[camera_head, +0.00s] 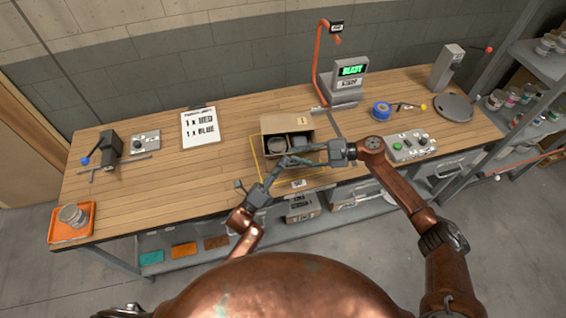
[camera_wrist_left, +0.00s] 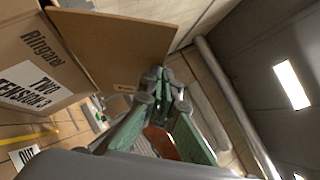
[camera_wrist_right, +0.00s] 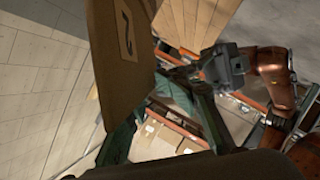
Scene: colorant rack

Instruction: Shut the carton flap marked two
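The open carton (camera_head: 288,140) stands on the bench with cans inside. Its rear flap, marked 1 (camera_head: 287,123), is raised. The flap marked 2 (camera_wrist_right: 124,30) stands large and close in the right wrist view. A raised brown flap (camera_wrist_left: 118,45) shows in the left wrist view, beside the carton's labelled side (camera_wrist_left: 35,88). My right gripper (camera_head: 291,157) is at the carton's front, fingers apart around the marked flap's edge; contact is unclear. My left gripper (camera_wrist_left: 165,82) is in front of the carton with its fingertips together and nothing visible in them.
A yellow outline (camera_head: 254,160) surrounds the carton on the bench. A scale (camera_head: 347,88) and red-framed stand (camera_head: 318,65) are behind right; a control box (camera_head: 408,146) is to the right. The bench left of the carton is mostly clear around a clipboard (camera_head: 200,128).

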